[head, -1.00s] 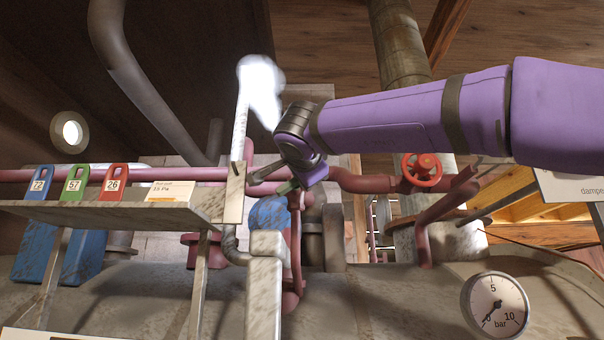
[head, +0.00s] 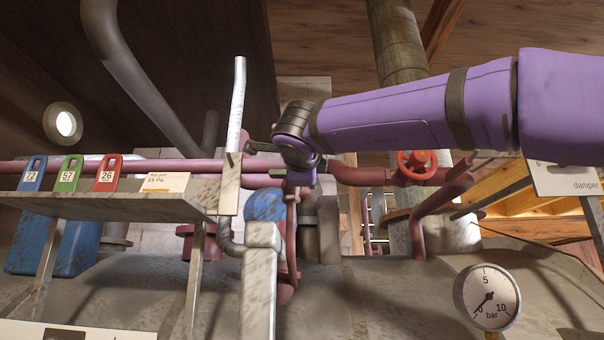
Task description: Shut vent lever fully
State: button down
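My gripper (head: 300,178) is at the end of the purple arm, in the middle of the head view, in front of the pinkish-red pipes. Its fingers are mostly hidden behind its own body, so their opening does not show. A thin upright metal vent pipe (head: 236,110) stands just left of it, with no white steam at its top. The vent lever cannot be made out clearly. A short dark rod (head: 264,148) sticks out left beside my wrist, and I cannot tell if it is the lever or part of my arm.
A shelf (head: 120,207) with blue, green and red tags is at the left. A red handwheel (head: 417,165) is right of my gripper, below my arm. A pressure gauge (head: 487,297) is at the lower right. A rusty white post (head: 260,280) stands below my gripper.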

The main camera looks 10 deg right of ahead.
jog(key=shift+f, duration=0.15)
jog(key=c, duration=1.1)
grip_release()
jog(key=shift+s, duration=0.1)
jog(key=s, duration=0.3)
jog(key=s+a, duration=0.1)
jog(key=s, duration=0.3)
jog(key=s+a, duration=0.1)
jog(key=s, duration=0.2)
jog(key=shift+s, duration=0.2)
